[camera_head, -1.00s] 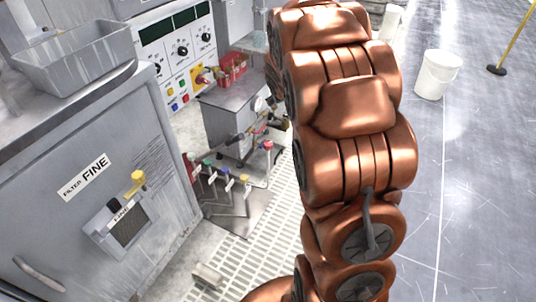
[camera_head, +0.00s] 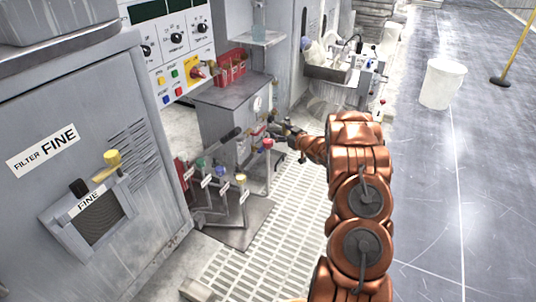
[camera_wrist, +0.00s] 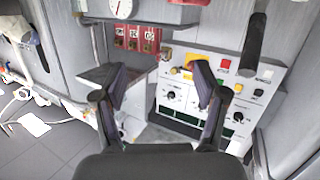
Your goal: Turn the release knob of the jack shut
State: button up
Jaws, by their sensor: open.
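My gripper (camera_head: 284,129) is at the end of my outstretched arm, beside the front of a grey cabinet (camera_head: 222,98) with a round gauge (camera_head: 257,104). In the wrist view, my gripper (camera_wrist: 160,78) has its two dark fingers well apart, with nothing between them. A black lever handle (camera_head: 231,134) sticks out at the cabinet's front; a black bar, perhaps the same handle, shows in the wrist view (camera_wrist: 255,45). I cannot make out the jack's release knob for certain; small fittings near my gripper are partly hidden by it.
A white bucket (camera_head: 441,84) stands right. The aisle floor is open.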

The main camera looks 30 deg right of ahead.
aim_at(271, 145)
jog(key=f+y+b, duration=0.1)
jog(key=f, duration=0.1)
jog(key=s+f+t+y+b, duration=0.1)
jog(key=f, duration=0.2)
jog(key=s+a+f+b, duration=0.1)
jog(key=f, duration=0.2)
jog(key=shift+s+n+t+y+b, duration=0.1)
jog(key=shift+n+t+y+b, duration=0.2)
jog(key=shift+n+t+y, duration=0.1)
jog(key=shift+w+a+f, duration=0.1)
jog(key=shift+w+a, duration=0.15)
jog(key=shift+w, duration=0.25)
jog(key=shift+b+x, duration=1.4)
jog(key=shift+x, duration=1.95)
jog(key=shift+c, duration=0.2)
jog(key=c, duration=1.1)
